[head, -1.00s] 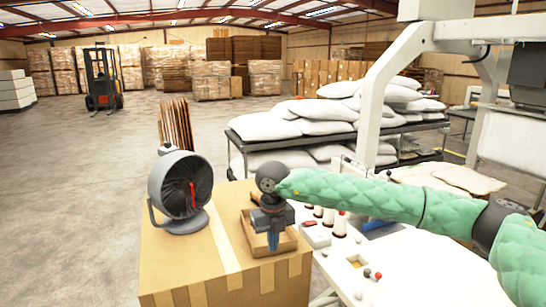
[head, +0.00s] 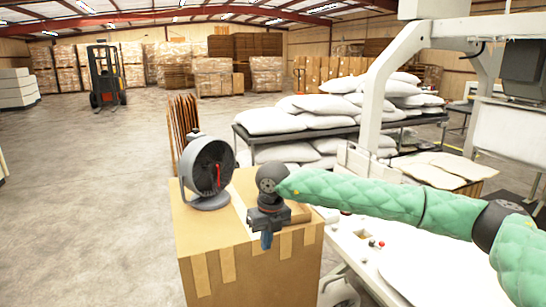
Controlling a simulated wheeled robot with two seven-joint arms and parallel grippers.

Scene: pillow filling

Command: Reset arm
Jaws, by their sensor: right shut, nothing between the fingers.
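My right arm comes in from the right in a green padded sleeve. My right gripper (head: 267,238) points down in front of the near part of a large cardboard box (head: 215,240). It is shut and empty, with its blue fingertips together. The gripper and wrist partly hide a shallow open carton (head: 292,212) on top of the box. My left gripper is not in view.
A grey fan (head: 208,170) stands on the box's back left. A white machine table (head: 375,262) is at the right under a white frame (head: 392,80). A rack of white pillows (head: 270,121) stands behind. Open floor (head: 95,210) lies left.

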